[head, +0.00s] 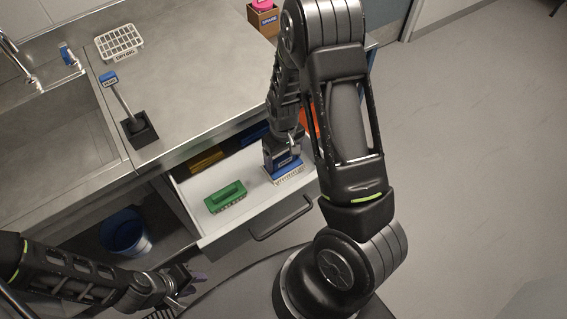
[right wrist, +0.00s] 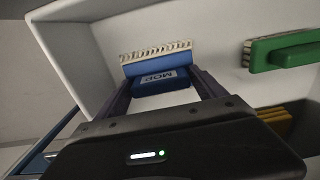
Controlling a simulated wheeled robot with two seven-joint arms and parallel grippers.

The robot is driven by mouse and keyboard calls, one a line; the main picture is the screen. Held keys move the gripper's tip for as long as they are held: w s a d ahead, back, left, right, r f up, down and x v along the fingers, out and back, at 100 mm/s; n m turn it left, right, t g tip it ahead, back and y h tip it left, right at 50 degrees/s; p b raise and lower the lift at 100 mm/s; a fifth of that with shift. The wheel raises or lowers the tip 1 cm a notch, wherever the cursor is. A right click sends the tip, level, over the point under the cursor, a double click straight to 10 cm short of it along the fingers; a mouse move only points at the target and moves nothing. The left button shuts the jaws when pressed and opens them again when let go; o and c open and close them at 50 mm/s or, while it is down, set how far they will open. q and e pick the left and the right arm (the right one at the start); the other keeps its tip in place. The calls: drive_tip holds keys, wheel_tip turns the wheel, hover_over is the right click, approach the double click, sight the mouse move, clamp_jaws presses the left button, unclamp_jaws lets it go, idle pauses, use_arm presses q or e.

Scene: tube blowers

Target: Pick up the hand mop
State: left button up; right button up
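The hand mop is a blue block labelled MOP with pale bristles. It is in the open white drawer, in the head view (head: 287,170) and the right wrist view (right wrist: 158,66). My right gripper (right wrist: 160,82) reaches down into the drawer, with one finger on each side of the blue block. The fingers lie close against its sides, but I cannot tell if they press on it. My left gripper (head: 184,280) is low at the left, away from the mop, beside the drawer front; its fingers are too small and dark to judge.
A green brush (head: 226,197) lies in the drawer (head: 198,222) left of the mop, with yellow and blue items behind. A blue bucket (head: 124,232) stands under the counter. On the counter are a drying rack (head: 119,41) and a brush in a black holder (head: 139,131).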

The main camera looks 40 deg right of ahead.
sight(284, 156)
drive_tip(key=c, duration=1.1)
wheel_tip(284, 156, up, 10)
drive_tip(key=shift+r, duration=0.1)
idle(0.5)
